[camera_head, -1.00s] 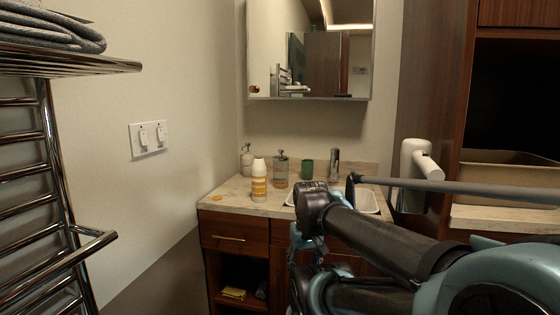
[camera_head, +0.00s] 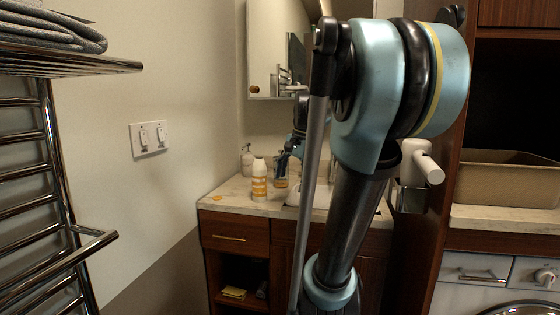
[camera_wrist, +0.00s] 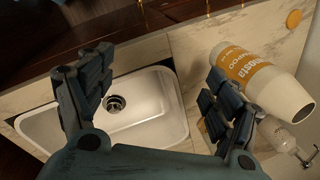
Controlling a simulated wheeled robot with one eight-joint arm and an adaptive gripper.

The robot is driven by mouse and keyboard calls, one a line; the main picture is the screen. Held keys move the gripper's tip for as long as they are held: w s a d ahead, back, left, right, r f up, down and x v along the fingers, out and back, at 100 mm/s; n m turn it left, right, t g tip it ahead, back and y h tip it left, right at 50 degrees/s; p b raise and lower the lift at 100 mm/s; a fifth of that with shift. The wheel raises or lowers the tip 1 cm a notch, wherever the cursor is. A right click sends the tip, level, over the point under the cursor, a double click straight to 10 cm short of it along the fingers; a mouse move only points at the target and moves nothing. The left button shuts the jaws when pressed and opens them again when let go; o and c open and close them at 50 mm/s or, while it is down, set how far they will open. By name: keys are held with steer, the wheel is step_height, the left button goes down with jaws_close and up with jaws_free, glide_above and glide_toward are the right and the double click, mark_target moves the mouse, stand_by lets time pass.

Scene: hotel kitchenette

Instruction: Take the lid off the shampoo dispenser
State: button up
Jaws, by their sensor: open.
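A white bottle (camera_head: 259,184) with an orange label stands on the counter at the left; in the wrist view (camera_wrist: 262,82) its partly readable label seems to say shampoo. Its narrow end shows a dark round spot; I cannot tell whether that is an opening or a lid. My gripper (camera_wrist: 158,92) is open and empty, above the counter and sink. Its right finger is close to the bottle in the picture; contact cannot be told.
Another pump dispenser (camera_head: 246,160) stands at the back left. A flat orange disc (camera_head: 217,197) lies near the counter's left edge. The white sink (camera_wrist: 150,128) is beneath my gripper. The mirror (camera_head: 270,60) hangs behind; a towel rail (camera_head: 60,200) is at left.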

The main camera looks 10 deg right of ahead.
steer(key=w+d+r+m+y, duration=0.1)
steer(key=w+d+r+m, duration=0.1)
steer(key=w+r+m, duration=0.65)
steer(key=m+y, duration=0.1)
steer(key=m, duration=0.3)
glide_toward(281, 150)
steer(key=x, duration=0.5)
steer(key=shift+w+d+f, duration=0.2)
steer(key=shift+w+d, duration=0.05)
steer(key=shift+d, duration=0.05)
steer(key=shift+w+x, duration=0.15)
steer(key=shift+x, duration=1.2)
steer(key=shift+w+x, duration=0.1)
steer(key=shift+x, duration=1.25)
steer(key=shift+a+r, duration=0.1)
steer(key=shift+a, duration=0.1)
steer(key=c, duration=0.9)
